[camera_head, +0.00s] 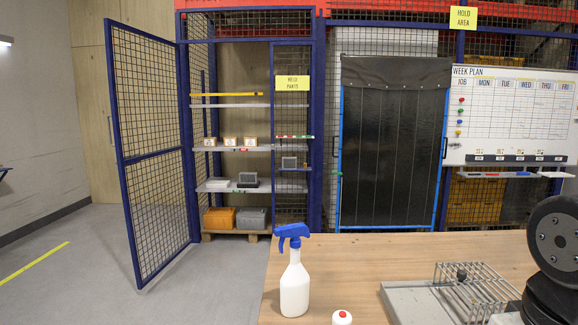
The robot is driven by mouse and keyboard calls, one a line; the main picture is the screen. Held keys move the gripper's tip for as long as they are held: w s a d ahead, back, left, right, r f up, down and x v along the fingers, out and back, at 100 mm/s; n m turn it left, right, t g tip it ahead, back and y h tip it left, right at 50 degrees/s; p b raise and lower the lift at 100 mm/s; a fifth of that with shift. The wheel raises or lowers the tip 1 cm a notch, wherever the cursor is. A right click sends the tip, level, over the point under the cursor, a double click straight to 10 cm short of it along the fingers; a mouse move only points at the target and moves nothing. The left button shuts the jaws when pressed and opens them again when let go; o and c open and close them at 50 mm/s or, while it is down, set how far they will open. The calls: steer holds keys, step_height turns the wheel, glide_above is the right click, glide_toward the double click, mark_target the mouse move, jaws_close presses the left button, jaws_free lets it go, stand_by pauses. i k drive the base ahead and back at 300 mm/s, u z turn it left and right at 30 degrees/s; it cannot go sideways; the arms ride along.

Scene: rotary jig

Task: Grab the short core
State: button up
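I cannot make out a short core in this view. A grey plate (408,302) lies on the right part of the wooden table, with a metal wire rack (478,290) and a small dark knob (461,274) on it. The plate is cut off by the bottom edge, and black rounded parts at the right edge hide what is behind them. My gripper's fingers do not show.
A white spray bottle with a blue head (294,280) stands upright at the table's left. A white bottle top with a red tip (342,317) shows at the bottom edge. Behind stand an open mesh cage door (152,140) and shelves (232,148).

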mark_target(287, 163)
steer(key=u, duration=1.8)
steer(key=i, duration=3.35)
steer(key=z, duration=2.3)
steer(key=i, duration=4.35)
